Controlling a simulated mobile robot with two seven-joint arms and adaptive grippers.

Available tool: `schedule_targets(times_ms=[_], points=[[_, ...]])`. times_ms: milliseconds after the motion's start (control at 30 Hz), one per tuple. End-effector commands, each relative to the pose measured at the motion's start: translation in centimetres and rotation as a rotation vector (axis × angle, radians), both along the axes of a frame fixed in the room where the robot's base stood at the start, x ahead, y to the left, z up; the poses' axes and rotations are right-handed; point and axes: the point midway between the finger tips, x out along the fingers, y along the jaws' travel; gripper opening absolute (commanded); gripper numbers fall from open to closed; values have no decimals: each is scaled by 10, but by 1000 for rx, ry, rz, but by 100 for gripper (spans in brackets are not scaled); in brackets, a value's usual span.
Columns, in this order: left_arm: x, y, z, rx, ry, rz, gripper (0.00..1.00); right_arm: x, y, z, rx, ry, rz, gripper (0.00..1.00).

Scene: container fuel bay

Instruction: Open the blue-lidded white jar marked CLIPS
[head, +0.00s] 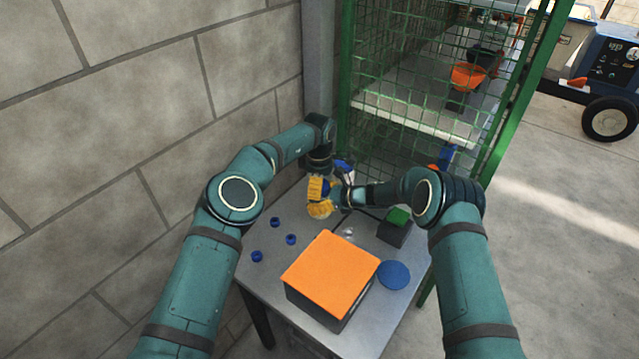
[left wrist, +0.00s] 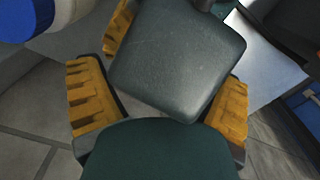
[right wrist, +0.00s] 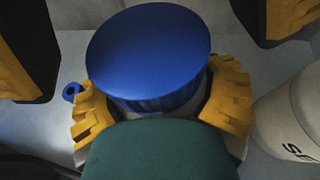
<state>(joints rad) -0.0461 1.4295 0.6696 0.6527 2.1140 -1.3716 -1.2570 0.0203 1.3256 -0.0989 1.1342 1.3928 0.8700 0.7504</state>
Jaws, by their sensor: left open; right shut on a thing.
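My right gripper (right wrist: 160,102) is shut on a blue lid (right wrist: 148,55), with one finger on each side of its ribbed rim. What lies under this lid is mostly hidden. A white jar (right wrist: 290,122) with partly visible dark letters stands to its right; I cannot read the whole word. In the head view a second blue lid (head: 343,165) shows behind the grippers. My left gripper (left wrist: 163,98) is open, and a dark grey part of my right gripper shows between its fingers. A blue-and-white jar (left wrist: 52,18) lies at the left wrist view's top left.
The grey table (head: 262,283) holds an orange-topped box (head: 332,272), a blue disc (head: 394,275), a green-topped dark box (head: 397,226) and several small blue pieces (head: 291,239). A block wall (head: 140,110) stands left, a green mesh cage (head: 400,60) behind.

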Motion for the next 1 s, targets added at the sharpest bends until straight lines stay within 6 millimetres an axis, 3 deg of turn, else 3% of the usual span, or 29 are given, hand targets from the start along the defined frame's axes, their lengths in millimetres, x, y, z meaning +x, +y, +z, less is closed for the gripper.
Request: schedule_targets(times_ms=[33,200,233,467,733,1000], points=[[0,0,0,0,0,0,82,0,0,-1,-1,1,1,0],[0,0,0,0,0,0,23,0,0,-1,-1,1,1,0],[0,0,0,0,0,0,16,0,0,-1,0,2,1,0],[0,0,0,0,1,29,15,0,0,-1,-1,1,0,0],[0,0,0,1,3,268,15,0,0,-1,-1,1,0,0],[0,0,0,1,4,285,15,0,0,-1,-1,1,0,0]])
